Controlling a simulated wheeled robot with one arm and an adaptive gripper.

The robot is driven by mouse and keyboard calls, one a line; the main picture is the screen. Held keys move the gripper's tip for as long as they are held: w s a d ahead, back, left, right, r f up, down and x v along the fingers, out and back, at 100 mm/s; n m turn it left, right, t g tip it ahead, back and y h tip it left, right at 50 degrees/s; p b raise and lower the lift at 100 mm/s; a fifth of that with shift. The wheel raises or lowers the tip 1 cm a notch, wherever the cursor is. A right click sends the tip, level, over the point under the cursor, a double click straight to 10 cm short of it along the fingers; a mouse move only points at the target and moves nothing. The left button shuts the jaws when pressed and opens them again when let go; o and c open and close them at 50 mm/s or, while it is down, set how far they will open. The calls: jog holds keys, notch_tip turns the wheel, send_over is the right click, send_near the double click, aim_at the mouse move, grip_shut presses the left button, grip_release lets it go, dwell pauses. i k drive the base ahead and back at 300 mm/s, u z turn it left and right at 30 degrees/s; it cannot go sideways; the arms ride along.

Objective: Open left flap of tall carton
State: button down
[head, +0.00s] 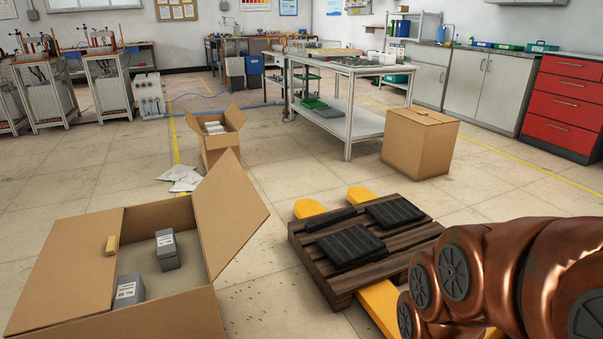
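Three brown cartons are in view; I cannot tell for sure which one the task calls tall. The big near carton (165,318) stands at the lower left, cut off by the frame edge. Its left flap (70,262) lies flat over the left part of the opening, with a small tan tab (113,243) at its inner edge. Its right flap (228,215) stands raised and tilted outward. Two grey labelled blocks (167,252) show inside. A closed carton (417,145) stands at the right beside the table. My copper arm shows at the lower right; my gripper is out of view.
A wooden pallet (340,278) with black pads lies on yellow forks right of the near carton. A small open carton (218,150) with white-grey items and white packets (182,178) lie beyond. A steel table (350,68) stands behind.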

aim_at(229, 210)
jog(key=z, duration=0.25)
jog(key=i, duration=0.7)
jog(key=u, duration=1.45)
